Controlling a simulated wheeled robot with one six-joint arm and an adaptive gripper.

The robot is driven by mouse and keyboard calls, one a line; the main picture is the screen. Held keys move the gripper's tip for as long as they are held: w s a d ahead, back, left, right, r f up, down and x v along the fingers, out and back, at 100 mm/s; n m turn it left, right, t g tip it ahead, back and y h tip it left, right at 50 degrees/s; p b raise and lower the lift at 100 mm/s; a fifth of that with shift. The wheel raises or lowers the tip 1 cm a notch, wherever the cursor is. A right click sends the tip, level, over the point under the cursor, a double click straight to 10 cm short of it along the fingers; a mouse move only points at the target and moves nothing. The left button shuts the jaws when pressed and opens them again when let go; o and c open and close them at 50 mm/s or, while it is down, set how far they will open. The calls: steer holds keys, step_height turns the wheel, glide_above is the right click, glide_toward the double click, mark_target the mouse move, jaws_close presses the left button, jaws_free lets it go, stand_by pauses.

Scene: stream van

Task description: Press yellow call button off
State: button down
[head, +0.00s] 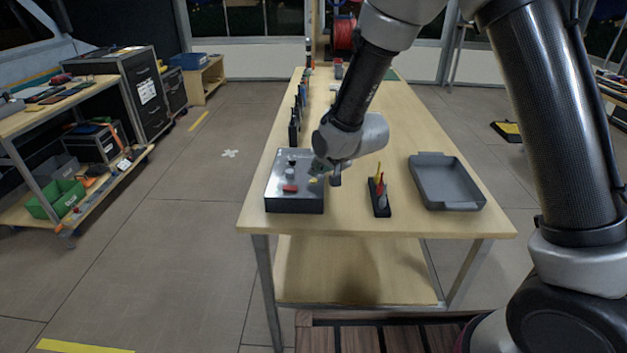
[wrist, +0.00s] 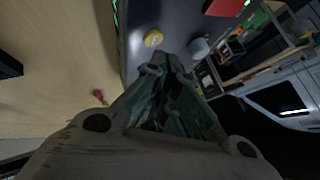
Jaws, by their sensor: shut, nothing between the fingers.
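The yellow call button (wrist: 153,39) sits on the dark grey control box (head: 292,204), close to the box's edge in the wrist view. In the head view the yellow button (head: 313,181) shows as a small spot on the right part of the box. A red button (head: 290,188) and a pale grey button (head: 291,174) are on the same box. My gripper (wrist: 168,68) is shut and empty, with its fingertips just beside the yellow button in the wrist view. In the head view my gripper (head: 322,168) is over the box's right side. I cannot tell whether it touches anything.
The box stands on the front left of a long wooden table (head: 345,222). A black holder (head: 379,204) with coloured tools and a grey tray (head: 446,183) stand to its right. Several dark upright items line the table's left edge. Bare tabletop lies between holder and tray.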

mark_target(317, 179)
steer(key=shift+r, duration=0.1)
step_height(317, 179, up, 6)
steer(key=shift+f, duration=0.1)
stand_by(0.4)
